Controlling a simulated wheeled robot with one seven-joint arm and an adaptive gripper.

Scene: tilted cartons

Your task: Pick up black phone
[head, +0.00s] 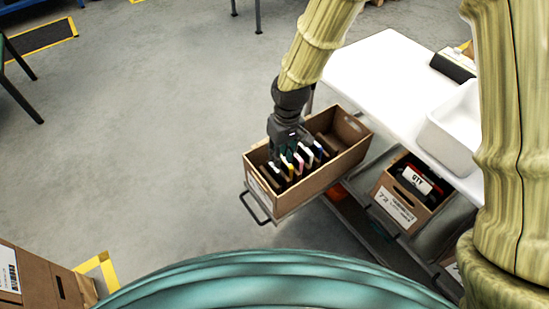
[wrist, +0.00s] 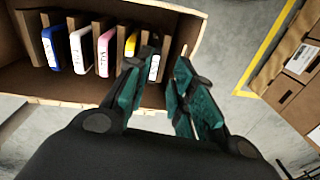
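An open carton (head: 315,185) holds a row of phones standing upright between cardboard dividers. In the wrist view, a dark phone with a white label (wrist: 154,68) stands at the right end of the row, partly hidden by my left finger. It appears to be the black phone. My gripper (wrist: 167,72) is open, its teal fingers reaching down at that end. The dark phone and a divider show between the fingertips; contact cannot be told. To its left are a yellow phone (wrist: 130,45), a pink phone (wrist: 104,52), a white phone (wrist: 80,50) and a blue-edged phone (wrist: 50,50).
The carton sits tilted beside a white table (head: 375,70). A white bin (head: 455,120) stands on the table. The carton walls and dividers crowd my fingers.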

